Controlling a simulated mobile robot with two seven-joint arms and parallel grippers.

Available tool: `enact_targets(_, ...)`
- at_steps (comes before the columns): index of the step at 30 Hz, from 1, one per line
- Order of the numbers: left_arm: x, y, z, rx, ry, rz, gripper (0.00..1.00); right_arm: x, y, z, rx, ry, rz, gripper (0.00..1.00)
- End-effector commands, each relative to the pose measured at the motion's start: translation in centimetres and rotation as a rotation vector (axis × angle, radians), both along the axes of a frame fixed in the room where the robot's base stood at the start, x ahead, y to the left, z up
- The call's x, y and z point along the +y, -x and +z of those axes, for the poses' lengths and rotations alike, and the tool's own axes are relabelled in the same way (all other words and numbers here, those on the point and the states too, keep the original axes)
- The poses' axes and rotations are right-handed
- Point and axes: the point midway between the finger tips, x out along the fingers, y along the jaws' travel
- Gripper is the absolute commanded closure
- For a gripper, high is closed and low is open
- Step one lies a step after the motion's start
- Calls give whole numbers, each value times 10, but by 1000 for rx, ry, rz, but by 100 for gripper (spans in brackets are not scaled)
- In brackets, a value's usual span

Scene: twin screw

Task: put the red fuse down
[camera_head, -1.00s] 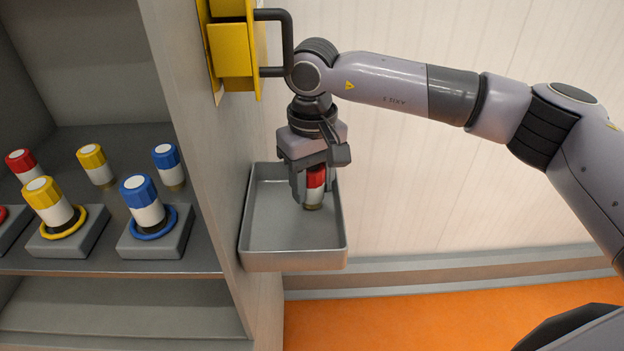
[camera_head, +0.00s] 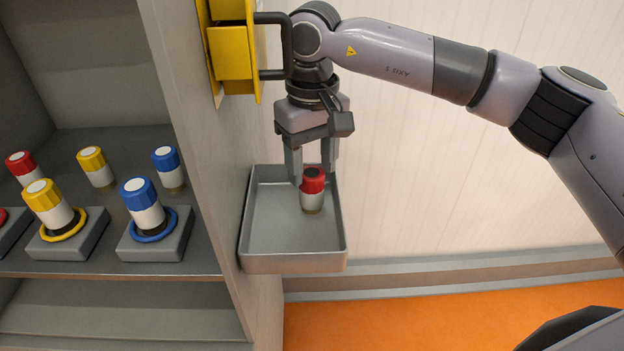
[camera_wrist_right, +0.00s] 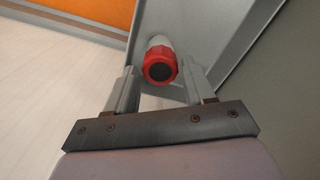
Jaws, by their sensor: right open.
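The red fuse (camera_head: 312,190), with a red cap and a pale body, stands upright in the grey tray (camera_head: 292,262) on the side of the cabinet. My right gripper (camera_head: 314,178) is open just above and behind the fuse, its fingers apart and empty. In the right wrist view the fuse (camera_wrist_right: 160,64) shows cap-first, beyond and between the open fingers (camera_wrist_right: 163,80), and it appears free of them. My left gripper is in neither view.
The cabinet shelf (camera_head: 110,268) at left holds several red, yellow and blue fuses, some in ringed sockets (camera_head: 160,235). A yellow box (camera_head: 232,50) with a dark handle (camera_head: 288,45) sits close beside my right wrist. The tray's front is clear.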

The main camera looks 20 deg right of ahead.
Motion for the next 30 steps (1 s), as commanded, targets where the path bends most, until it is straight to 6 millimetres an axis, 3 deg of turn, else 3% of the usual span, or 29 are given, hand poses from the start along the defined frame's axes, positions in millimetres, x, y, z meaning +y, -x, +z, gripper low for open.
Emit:
enact_targets(3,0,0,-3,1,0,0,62,0,0,19,-2,-1,0,47)
enact_targets(9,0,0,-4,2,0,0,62,1,0,33,0,0,2,47)
enact_targets(30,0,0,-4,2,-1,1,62,0,0,34,0,-1,1,47)
